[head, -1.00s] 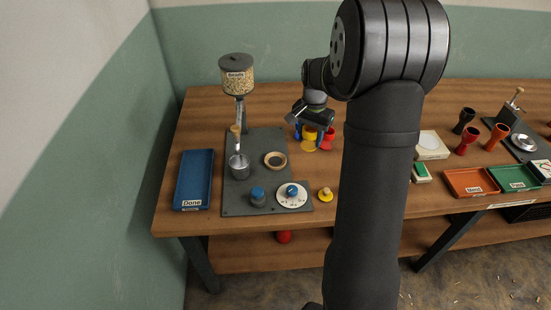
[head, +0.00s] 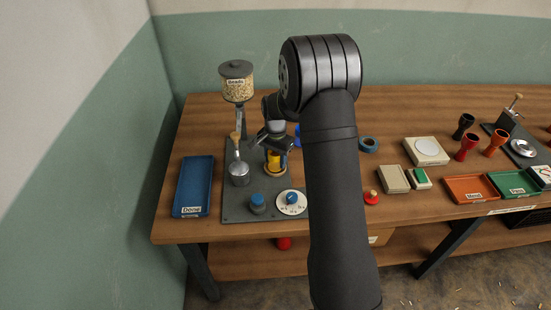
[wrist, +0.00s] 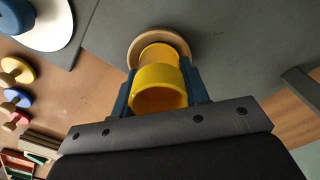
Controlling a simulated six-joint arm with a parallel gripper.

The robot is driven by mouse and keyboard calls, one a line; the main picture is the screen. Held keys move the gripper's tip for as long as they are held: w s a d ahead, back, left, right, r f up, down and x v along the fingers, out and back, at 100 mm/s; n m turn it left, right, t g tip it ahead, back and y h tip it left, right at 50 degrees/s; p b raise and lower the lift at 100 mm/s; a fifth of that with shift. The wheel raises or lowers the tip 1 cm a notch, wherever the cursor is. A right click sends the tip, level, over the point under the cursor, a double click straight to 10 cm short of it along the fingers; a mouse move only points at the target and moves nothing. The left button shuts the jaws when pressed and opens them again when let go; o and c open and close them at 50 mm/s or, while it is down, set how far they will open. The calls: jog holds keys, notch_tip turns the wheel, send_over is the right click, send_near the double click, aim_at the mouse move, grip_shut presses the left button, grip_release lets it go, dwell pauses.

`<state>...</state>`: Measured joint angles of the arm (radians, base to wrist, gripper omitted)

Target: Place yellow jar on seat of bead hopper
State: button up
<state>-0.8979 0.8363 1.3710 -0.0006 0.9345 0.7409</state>
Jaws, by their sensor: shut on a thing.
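My gripper (head: 276,152) is shut on the yellow jar (head: 273,160), an open-topped goblet shape. The wrist view shows the jar (wrist: 160,88) between two blue fingers, its open mouth towards the camera. The bead hopper (head: 237,85) stands at the back left, a clear container of beads labelled "Beads" on a post over a grey base plate. Its seat, a pale wooden ring (wrist: 133,50), lies on the plate, and the jar's far end is at the ring. I cannot tell whether the jar touches or rests in it. In the head view, the arm partly covers the jar.
The blue "Done" tray (head: 193,187) lies left. Lids with knobs (wrist: 14,70) and trays lie right. A blue thing (head: 297,137) is partly hidden behind the arm.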

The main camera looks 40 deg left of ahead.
jog(key=shift+f, duration=0.2)
jog(key=o, duration=1)
notch_tip(320, 180, up, 12)
jog(key=shift+r, duration=0.2)
